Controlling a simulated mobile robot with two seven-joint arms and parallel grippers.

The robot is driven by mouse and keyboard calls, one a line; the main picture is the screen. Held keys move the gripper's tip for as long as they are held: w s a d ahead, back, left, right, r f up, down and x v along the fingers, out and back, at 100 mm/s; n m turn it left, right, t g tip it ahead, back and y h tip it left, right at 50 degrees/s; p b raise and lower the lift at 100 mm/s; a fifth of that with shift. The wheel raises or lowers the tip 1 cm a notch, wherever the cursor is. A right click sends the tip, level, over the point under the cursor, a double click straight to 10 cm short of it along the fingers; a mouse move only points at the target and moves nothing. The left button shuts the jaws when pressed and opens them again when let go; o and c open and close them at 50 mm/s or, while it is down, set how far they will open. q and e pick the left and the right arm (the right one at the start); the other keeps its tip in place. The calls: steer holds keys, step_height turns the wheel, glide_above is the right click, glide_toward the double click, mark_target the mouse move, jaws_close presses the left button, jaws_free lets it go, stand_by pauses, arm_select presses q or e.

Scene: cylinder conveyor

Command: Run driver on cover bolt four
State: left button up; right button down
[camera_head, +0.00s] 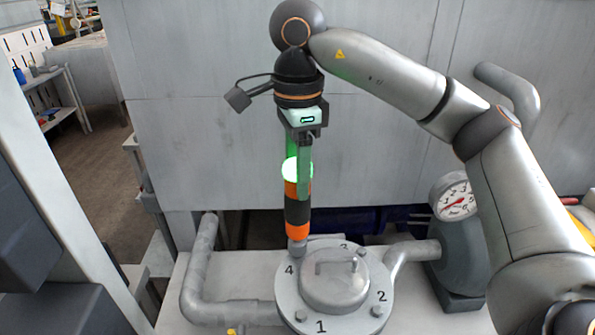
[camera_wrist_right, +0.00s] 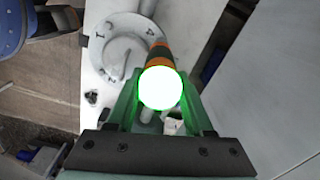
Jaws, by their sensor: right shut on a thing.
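The round grey cover (camera_head: 284,310) lies flat on the bench, with numbers 1, 2, 3 and 4 on its rim and a raised middle with a handle. Bolt heads show near 1, 2 and 3. My right gripper (camera_head: 299,170) is shut on the black and orange driver (camera_head: 297,212), which stands upright with its top glowing green. The driver's lower tip is at the rim beside number 4, hiding bolt four. In the right wrist view the driver (camera_wrist_right: 159,58) points toward the cover (camera_wrist_right: 110,28) between the green fingers (camera_wrist_right: 160,98). My left gripper is not in view.
A grey pipe (camera_head: 195,275) bends around the cover's left, and another (camera_head: 412,250) joins it at the right. A pressure gauge (camera_head: 455,202) stands at the right. A tall grey panel (camera_head: 200,100) rises behind the bench. The air left of the driver is clear.

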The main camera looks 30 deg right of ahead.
steer(key=shift+f+b, duration=0.6)
steer(key=shift+f, duration=0.15)
stand_by(0.3)
steer(key=shift+f, duration=0.25)
stand_by(0.9)
steer(key=shift+r+p, duration=0.2)
steer(key=shift+p, duration=0.2)
steer(key=shift+r+p, duration=1.8)
steer(key=shift+p, duration=0.05)
